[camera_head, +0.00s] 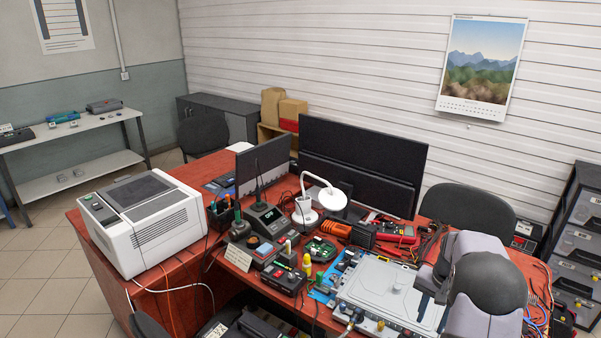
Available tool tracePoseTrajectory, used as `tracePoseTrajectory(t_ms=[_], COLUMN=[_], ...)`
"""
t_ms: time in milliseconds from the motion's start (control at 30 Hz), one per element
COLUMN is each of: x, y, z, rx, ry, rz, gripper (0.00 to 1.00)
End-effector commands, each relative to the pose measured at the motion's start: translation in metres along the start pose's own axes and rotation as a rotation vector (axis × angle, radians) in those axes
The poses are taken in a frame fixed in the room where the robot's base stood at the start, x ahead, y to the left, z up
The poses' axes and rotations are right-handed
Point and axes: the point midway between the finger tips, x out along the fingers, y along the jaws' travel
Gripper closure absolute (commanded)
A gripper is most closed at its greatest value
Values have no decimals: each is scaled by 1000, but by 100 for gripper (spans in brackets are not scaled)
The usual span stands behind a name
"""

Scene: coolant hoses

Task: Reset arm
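My arm comes in at the lower right as light grey links with dark rounded joints, over the right part of the red desk (175,295). A dark part at the arm's left side may be my gripper (430,284), close above the flat metal unit (372,282). Its fingers are not clear, and I cannot tell whether it is open or shut or holds anything. Thin red and blue hoses or cables (538,313) lie at the desk's right end, partly hidden by my arm.
Monitors (352,150), a white lamp (304,208), a soldering station (264,216) and a red multimeter (396,233) crowd the desk. A white printer-like machine (160,235) stands at left. Small tools and bottles fill the middle. A chair (468,208) stands behind my arm.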

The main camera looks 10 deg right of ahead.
Motion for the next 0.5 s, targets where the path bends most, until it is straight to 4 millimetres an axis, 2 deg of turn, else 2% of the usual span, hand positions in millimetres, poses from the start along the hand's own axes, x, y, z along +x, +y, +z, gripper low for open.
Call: tracePoseTrajectory(t_ms=[67,233,367,500], x=[18,54,54,37], y=[5,26,39,40], z=[18,86,145,210], rx=[-75,-184,-263,-365], ry=[-29,-152,-220,-261], rz=[8,31,39,46], gripper=[66,66,66,66])
